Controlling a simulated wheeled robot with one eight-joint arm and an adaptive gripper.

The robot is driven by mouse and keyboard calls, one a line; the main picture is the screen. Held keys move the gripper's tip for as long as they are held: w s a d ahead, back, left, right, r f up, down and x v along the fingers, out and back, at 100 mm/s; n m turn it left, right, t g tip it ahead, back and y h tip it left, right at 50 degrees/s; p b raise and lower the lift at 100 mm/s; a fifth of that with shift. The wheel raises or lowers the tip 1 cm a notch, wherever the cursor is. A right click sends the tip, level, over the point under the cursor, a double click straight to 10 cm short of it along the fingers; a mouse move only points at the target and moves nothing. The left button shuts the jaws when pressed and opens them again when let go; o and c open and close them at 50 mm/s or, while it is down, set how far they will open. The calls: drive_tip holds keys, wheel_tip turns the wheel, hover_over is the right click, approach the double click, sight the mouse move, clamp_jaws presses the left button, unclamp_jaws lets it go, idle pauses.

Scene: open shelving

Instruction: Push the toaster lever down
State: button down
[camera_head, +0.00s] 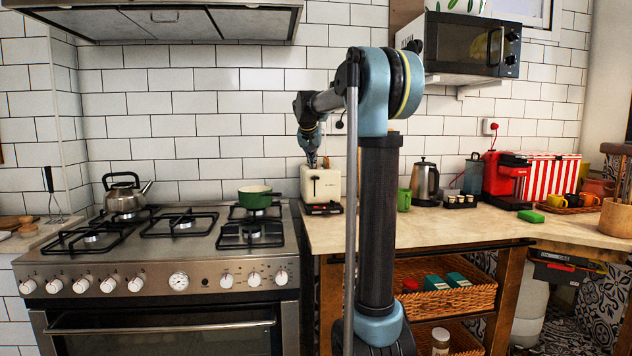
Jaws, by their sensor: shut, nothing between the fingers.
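The cream toaster (323,188) stands on the wooden counter just right of the stove, against the tiled wall. A small dark lever (314,179) shows on its front face; whether it is up or down is too small to tell. My gripper (312,163) is shut and empty, pointing down at the toaster's top left edge. It overlaps the toaster's top in the picture; I cannot tell whether they touch.
The stove (160,258) with a green pot (257,197) and a kettle (124,194) is on the left. A green mug (404,200), an electric kettle (425,182) and a red coffee machine (503,180) stand to the right. Bare counter (440,228) lies in front.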

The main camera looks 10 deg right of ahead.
sight(315, 177)
drive_tip(key=shift+x, duration=3.5)
drive_tip(key=shift+d, duration=0.15)
drive_tip(key=shift+f, duration=3.15)
drive_tip(key=shift+s, duration=0.15)
drive_tip(key=s, duration=0.1)
drive_tip(key=s+a+r, duration=0.1)
drive_tip(key=shift+s, duration=0.35)
